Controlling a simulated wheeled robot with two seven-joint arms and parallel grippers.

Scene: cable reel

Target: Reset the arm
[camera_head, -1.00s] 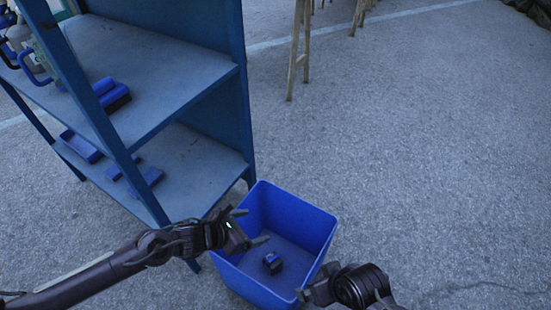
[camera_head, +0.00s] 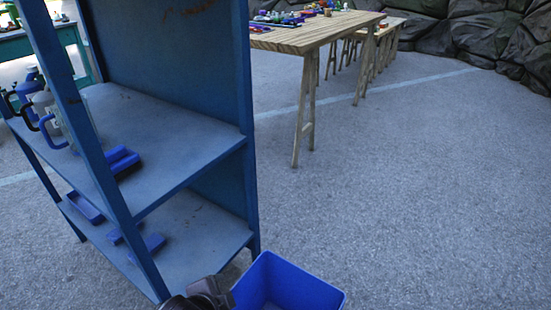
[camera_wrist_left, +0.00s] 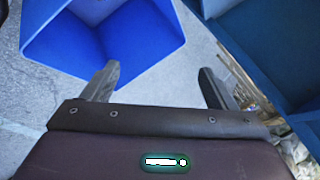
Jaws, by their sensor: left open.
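My left gripper (camera_wrist_left: 157,70) is open in the left wrist view, with its two fingers apart and nothing between them. In the head view only a dark piece of my arm (camera_head: 203,294) shows at the bottom edge, beside the blue bin (camera_head: 285,284). The bin also shows at the upper left of the left wrist view (camera_wrist_left: 105,30), beyond the fingers. Its visible inside looks empty there, and its lower part is cut off in the head view. My right gripper is out of view.
A blue shelf unit (camera_head: 178,138) stands at the left, right beside the bin, with bottles (camera_head: 45,112) and blue trays (camera_head: 85,207) on it. A wooden table (camera_head: 315,33) with small items stands behind. Rocks (camera_head: 460,40) line the back. The floor at right is clear.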

